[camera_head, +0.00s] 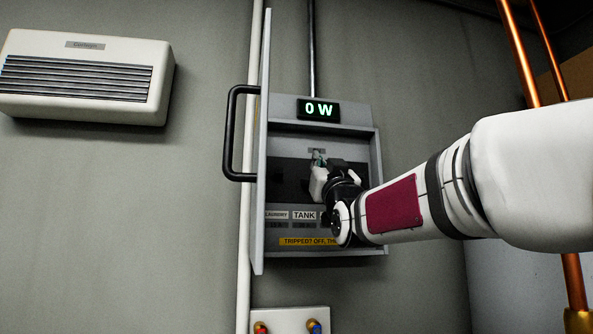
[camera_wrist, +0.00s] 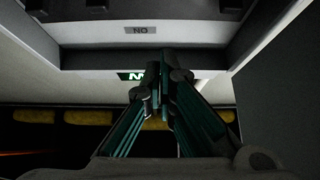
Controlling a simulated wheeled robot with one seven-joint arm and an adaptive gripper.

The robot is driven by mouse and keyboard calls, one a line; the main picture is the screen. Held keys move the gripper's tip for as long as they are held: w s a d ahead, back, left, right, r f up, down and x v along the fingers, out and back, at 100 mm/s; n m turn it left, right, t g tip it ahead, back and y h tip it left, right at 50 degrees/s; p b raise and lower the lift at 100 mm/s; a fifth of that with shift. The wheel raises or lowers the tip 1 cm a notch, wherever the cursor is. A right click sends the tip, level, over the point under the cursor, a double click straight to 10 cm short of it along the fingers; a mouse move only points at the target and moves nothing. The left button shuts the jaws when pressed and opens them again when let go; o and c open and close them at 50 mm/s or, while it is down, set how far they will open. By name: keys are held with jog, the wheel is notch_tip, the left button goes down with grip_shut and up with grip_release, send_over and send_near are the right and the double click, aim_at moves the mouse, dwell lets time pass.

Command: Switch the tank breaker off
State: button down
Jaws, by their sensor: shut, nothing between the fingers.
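The grey breaker panel (camera_head: 361,150) is on the wall with its door (camera_head: 262,170) swung open to the left. Its display (camera_head: 318,110) reads "0 W" in green. A TANK label (camera_head: 304,215) shows low in the panel, beside a LAUNDRY label (camera_head: 276,215). My gripper (camera_head: 318,158) is shut and empty in front of the upper part of the breaker row. My gripper and wrist cover part of the row, so I cannot make out the tank breaker's lever or its position. In the wrist view, the shut fingers (camera_wrist: 160,85) point at the panel below an upside-down ON plate (camera_wrist: 141,30).
The open door has a black handle (camera_head: 232,135) standing out to the left. A yellow label (camera_head: 305,241) starting "TRIPPED? OFF, TH" runs along the panel's bottom. A wall heater (camera_head: 82,75) hangs at left, copper pipes (camera_head: 522,55) at right, and a valve box (camera_head: 290,318) below.

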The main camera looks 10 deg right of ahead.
jog(key=shift+v, duration=2.4)
jog(key=shift+f, duration=0.15)
